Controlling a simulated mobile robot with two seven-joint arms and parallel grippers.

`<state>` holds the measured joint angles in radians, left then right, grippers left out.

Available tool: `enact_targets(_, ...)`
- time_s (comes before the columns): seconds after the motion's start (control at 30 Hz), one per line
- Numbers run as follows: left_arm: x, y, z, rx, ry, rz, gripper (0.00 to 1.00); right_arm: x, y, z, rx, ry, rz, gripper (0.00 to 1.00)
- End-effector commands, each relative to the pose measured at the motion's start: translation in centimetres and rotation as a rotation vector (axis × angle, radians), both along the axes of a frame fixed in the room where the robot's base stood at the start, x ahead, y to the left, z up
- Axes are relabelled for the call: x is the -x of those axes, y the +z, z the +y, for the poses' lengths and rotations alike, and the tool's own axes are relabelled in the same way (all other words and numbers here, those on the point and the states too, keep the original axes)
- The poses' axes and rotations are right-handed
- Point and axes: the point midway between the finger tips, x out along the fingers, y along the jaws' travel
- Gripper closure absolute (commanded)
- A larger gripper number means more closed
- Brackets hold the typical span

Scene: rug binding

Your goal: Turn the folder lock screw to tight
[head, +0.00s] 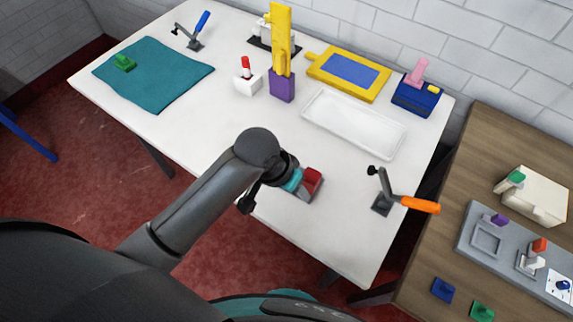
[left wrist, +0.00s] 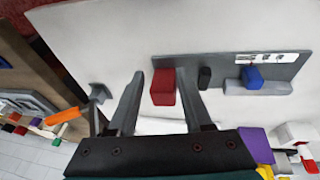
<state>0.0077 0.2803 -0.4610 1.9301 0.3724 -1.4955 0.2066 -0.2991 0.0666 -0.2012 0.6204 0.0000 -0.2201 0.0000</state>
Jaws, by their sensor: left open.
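In the left wrist view a grey plate (left wrist: 225,67) lies on the white table. It carries a red block (left wrist: 162,88), a small black piece (left wrist: 204,77) and a blue block (left wrist: 251,77) on a light grey bar. Which piece is the folder lock screw, I cannot tell for sure. My left gripper (left wrist: 161,78) is open, with one finger on each side of the red block; contact is not clear. In the head view my arm hides most of the plate, and the red block (head: 313,178) shows beyond my gripper. My right gripper is not seen.
On the white table are a toggle clamp with an orange handle (head: 421,205), an empty white tray (head: 340,109), a yellow-framed blue board (head: 348,72), a purple block with yellow pieces (head: 282,87) and a teal cloth (head: 165,83). A wooden bench (head: 500,150) stands right.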

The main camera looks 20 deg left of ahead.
Motion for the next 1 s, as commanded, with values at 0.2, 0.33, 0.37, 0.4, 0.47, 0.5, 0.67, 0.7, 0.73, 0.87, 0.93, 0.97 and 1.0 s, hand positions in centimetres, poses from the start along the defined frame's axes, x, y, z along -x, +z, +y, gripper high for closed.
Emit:
enact_targets(0.2,-3.2,4.1,-0.4,-0.047,-0.079,0.053,0.5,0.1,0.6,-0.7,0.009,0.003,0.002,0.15)
enact_targets(0.33,-4.7,6.5,0.6,-0.11,-0.1,0.1,0.5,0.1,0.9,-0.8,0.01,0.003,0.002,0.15)
enact_targets(0.37,-5.0,7.0,0.9,-0.125,-0.101,0.109,0.5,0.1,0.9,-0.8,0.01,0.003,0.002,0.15)
enact_targets(0.4,-5.3,7.7,1.4,-0.147,-0.101,0.123,0.5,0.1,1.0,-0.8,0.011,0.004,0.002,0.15)
enact_targets(0.47,-5.8,8.7,2.1,-0.179,-0.098,0.143,0.5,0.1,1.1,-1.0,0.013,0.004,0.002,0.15)
enact_targets(0.5,-6.1,9.3,2.6,-0.197,-0.093,0.154,0.5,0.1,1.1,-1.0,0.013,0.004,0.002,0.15)
enact_targets(0.67,-6.7,10.9,4.1,-0.249,-0.076,0.188,0.5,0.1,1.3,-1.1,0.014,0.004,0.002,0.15)
enact_targets(0.7,-6.7,11.1,4.2,-0.256,-0.074,0.191,0.5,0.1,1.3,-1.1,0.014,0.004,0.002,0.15)
enact_targets(0.73,-6.8,11.2,4.3,-0.258,-0.073,0.194,0.5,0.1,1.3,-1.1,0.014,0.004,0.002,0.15)
enact_targets(0.87,-6.7,10.5,4.4,-0.263,-0.07,0.201,0.5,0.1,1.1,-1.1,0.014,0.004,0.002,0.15)
enact_targets(0.93,-6.7,9.6,4.4,-0.263,-0.07,0.201,0.5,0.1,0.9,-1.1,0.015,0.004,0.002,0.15)
enact_targets(0.97,-6.7,9.1,4.4,-0.262,-0.071,0.201,0.5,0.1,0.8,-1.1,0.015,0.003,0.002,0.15)
enact_targets(1.0,-6.6,8.3,4.4,-0.263,-0.071,0.202,0.5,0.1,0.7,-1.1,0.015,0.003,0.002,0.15)
